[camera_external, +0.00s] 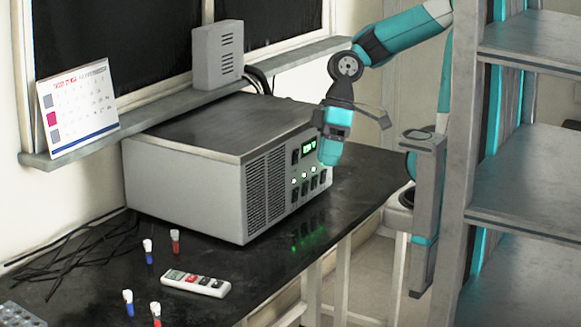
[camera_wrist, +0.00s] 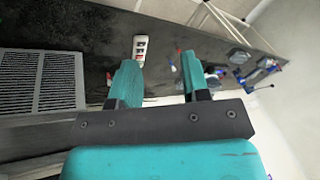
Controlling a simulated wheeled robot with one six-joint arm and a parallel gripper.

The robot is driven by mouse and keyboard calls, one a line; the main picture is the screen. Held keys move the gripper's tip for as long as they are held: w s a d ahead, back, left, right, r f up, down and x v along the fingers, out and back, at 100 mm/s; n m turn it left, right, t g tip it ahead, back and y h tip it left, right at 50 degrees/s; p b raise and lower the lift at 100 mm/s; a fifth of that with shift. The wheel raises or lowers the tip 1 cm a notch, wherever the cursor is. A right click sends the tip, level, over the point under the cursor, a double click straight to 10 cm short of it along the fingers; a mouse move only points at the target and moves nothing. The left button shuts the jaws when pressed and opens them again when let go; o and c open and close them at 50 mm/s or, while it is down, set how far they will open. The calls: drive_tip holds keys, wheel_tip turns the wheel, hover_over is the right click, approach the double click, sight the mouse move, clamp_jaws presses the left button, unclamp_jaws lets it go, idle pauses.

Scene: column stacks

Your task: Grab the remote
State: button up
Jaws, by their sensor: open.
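The remote (camera_external: 196,283) is white with dark and red buttons and lies flat on the black table, in front of the grey box. It also shows in the wrist view (camera_wrist: 140,47), beyond the left fingertip. My gripper (camera_external: 329,150) is raised in front of the box's right end, well to the right of the remote and apart from it. In the wrist view my gripper (camera_wrist: 161,72) has its two teal fingers spread with nothing between them.
The grey box (camera_external: 190,190) fills the back of the table. Several small red- or blue-bodied, white-capped vials (camera_external: 149,251) stand around the remote. Black cables (camera_external: 80,255) lie at the left. A shelf rack (camera_external: 520,130) stands at the right. The table (camera_external: 255,275) is clear right of the remote.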

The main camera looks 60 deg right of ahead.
drive_tip(key=o, duration=0.8)
drive_tip(key=m+h+b, duration=0.2)
drive_tip(key=m+h, duration=0.2)
drive_tip(key=m, duration=0.1)
hover_over(190, 284)
wheel_tip(190, 284, down, 24)
drive_tip(key=shift+w+a+r, duration=0.1)
drive_tip(key=shift+r, duration=0.05)
drive_tip(key=shift+f+p, duration=0.45)
drive_tip(key=shift+f, duration=2.55)
